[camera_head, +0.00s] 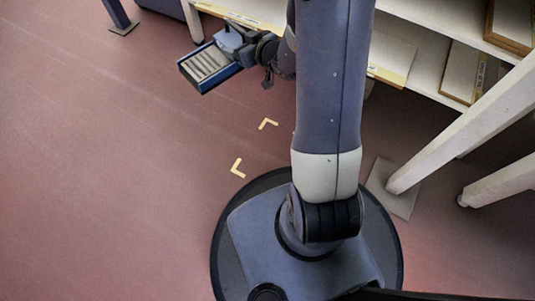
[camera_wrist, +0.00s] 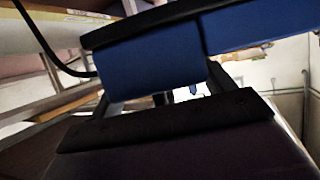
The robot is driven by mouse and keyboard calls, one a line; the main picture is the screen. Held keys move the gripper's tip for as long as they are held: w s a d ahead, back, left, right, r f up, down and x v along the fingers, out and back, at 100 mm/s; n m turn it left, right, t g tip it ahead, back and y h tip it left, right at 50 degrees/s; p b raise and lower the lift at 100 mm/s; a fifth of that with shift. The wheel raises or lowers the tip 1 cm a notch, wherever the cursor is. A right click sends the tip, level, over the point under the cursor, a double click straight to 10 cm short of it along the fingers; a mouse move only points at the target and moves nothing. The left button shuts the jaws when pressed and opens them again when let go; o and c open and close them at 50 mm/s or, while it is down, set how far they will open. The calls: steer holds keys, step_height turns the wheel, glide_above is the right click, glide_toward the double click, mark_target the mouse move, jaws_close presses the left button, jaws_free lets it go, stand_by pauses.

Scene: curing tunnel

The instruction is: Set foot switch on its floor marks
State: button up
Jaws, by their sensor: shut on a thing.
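The foot switch (camera_head: 207,64) is a blue and black pedal with a ribbed grey top, in the upper left of the head view. My gripper (camera_head: 235,42) is shut on its rear edge and holds it out beside the shelf. The foot switch's blue body (camera_wrist: 152,62) fills the upper middle of the wrist view, between the fingers of my gripper (camera_wrist: 160,92). Two yellow corner marks lie on the floor in the head view, an upper mark (camera_head: 267,124) and a lower mark (camera_head: 237,168). Both are left of my arm and nearer my base than the foot switch.
A white shelf unit (camera_head: 425,60) with boxes (camera_head: 470,72) runs along the top right. White slanted legs (camera_head: 460,130) stand at the right, one on a grey floor plate (camera_head: 398,188). A dark blue post (camera_head: 118,14) is at the top left. The red floor at the left is clear.

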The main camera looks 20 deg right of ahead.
steer(key=w+d+f+n+y+p, duration=0.15)
steer(key=d+f, duration=0.35)
steer(key=f, duration=0.5)
steer(key=w+d+f+n+y+p, duration=0.15)
steer(key=d+f, duration=0.35)
steer(key=f, duration=0.5)
steer(key=s+f+b, duration=0.2)
steer(key=s+f, duration=0.2)
steer(key=f, duration=0.5)
steer(key=s+f+g+b, duration=0.1)
steer(key=s+f+b, duration=0.2)
steer(key=f, duration=0.6)
steer(key=s+d+f+n+g+y+b, duration=0.1)
steer(key=s+f, duration=0.4)
steer(key=f, duration=0.5)
steer(key=shift+b, duration=0.75)
steer(key=shift+f, duration=0.1)
steer(key=o, duration=2)
steer(key=shift+s, duration=0.1)
